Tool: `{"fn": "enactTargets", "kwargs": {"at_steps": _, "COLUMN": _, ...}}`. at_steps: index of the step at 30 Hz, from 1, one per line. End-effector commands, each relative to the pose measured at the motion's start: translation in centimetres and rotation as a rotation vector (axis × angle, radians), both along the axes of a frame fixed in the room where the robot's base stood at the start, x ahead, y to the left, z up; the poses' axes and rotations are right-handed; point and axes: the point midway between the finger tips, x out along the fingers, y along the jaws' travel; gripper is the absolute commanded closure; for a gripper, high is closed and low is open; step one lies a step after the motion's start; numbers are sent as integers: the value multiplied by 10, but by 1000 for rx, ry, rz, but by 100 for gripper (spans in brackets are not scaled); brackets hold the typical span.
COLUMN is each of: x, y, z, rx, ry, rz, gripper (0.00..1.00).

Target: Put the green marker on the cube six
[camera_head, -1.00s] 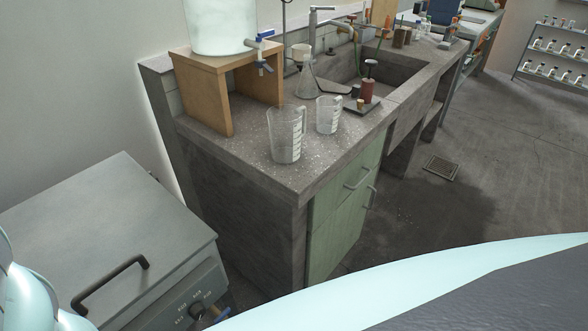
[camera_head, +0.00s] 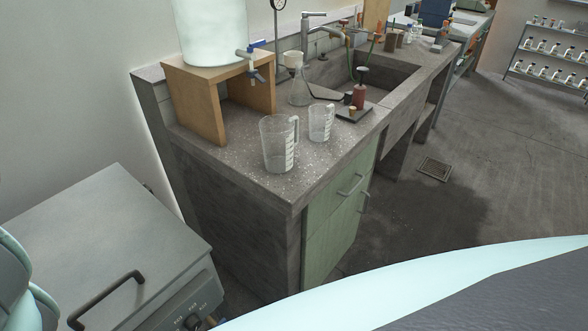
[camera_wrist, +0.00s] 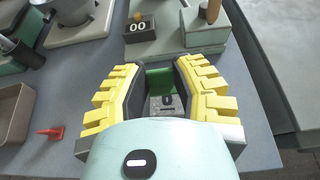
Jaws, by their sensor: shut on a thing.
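In the wrist view my gripper (camera_wrist: 165,78) has yellow padded fingers and is shut on a green piece (camera_wrist: 160,82), likely the green marker. The fingers and the palm cover most of it, so its full shape is hidden. Just below it, between the fingers, shows a small grey face (camera_wrist: 166,102) with a dark rounded mark; I cannot tell whether this is the cube six. The head view shows neither gripper, marker nor numbered cube.
A red piece (camera_wrist: 51,132) and a tan tray (camera_wrist: 12,112) lie left. The bench's right edge is close. The head view shows another bench (camera_head: 240,170) with beakers (camera_head: 278,145).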

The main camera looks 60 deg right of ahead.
Motion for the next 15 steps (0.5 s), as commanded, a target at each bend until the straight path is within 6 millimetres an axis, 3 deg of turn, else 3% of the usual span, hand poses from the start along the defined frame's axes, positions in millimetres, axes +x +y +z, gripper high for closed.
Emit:
{"fn": "enactTargets", "kwargs": {"at_steps": 9, "x": 2, "y": 1, "z": -30, "rx": -2, "ry": -1, "rz": 1, "gripper": 86}}
{"fn": "enactTargets", "kwargs": {"at_steps": 15, "x": 1, "y": 0, "z": -36, "rx": 0, "ry": 1, "rz": 1, "gripper": 86}}
